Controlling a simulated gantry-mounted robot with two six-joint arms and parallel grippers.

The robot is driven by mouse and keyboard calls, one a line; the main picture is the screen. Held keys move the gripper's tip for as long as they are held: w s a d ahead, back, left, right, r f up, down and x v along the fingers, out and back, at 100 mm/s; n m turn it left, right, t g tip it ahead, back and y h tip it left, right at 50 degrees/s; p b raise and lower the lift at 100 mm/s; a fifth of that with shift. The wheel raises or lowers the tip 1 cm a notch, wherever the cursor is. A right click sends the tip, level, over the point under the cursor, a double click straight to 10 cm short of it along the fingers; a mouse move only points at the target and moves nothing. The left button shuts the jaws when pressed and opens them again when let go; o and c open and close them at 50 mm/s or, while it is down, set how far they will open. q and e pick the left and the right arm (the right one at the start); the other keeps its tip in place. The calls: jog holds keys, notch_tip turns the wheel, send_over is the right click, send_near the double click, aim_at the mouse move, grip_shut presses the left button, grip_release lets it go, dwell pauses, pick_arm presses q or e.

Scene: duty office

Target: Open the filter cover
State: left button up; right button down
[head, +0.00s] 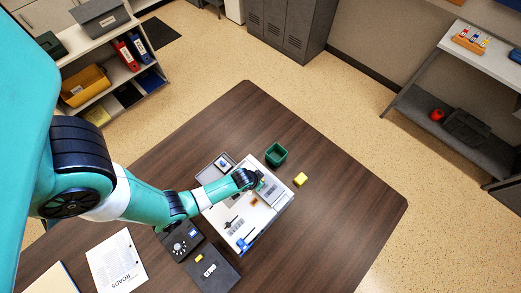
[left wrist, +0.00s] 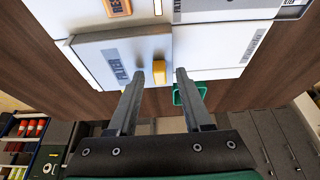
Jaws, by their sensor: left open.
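The white device (head: 240,222) stands on the dark wooden table. Its filter cover (left wrist: 115,60) is a light grey panel marked FILTER at one corner of the top; it looks closed. The cover also shows in the head view (head: 270,194). A yellow tab (left wrist: 159,71) stands at the cover's edge. My left gripper (left wrist: 159,73) is open, with one finger on each side of the tab. Whether either finger touches it I cannot tell. In the head view my left gripper (head: 258,180) is over the cover's far edge and partly hides it. My right gripper is not in view.
A green bin (head: 276,154) and a yellow block (head: 300,179) stand close beyond the device. A grey tray (head: 206,174) and dark boxes (head: 212,272) lie left of and in front of it. Papers (head: 116,262) lie at the lower left. The table's right side is clear.

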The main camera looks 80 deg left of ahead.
pick_arm(q)
jog(key=shift+c, duration=0.3)
grip_shut()
jog(key=shift+s, duration=0.1)
dwell(1.0)
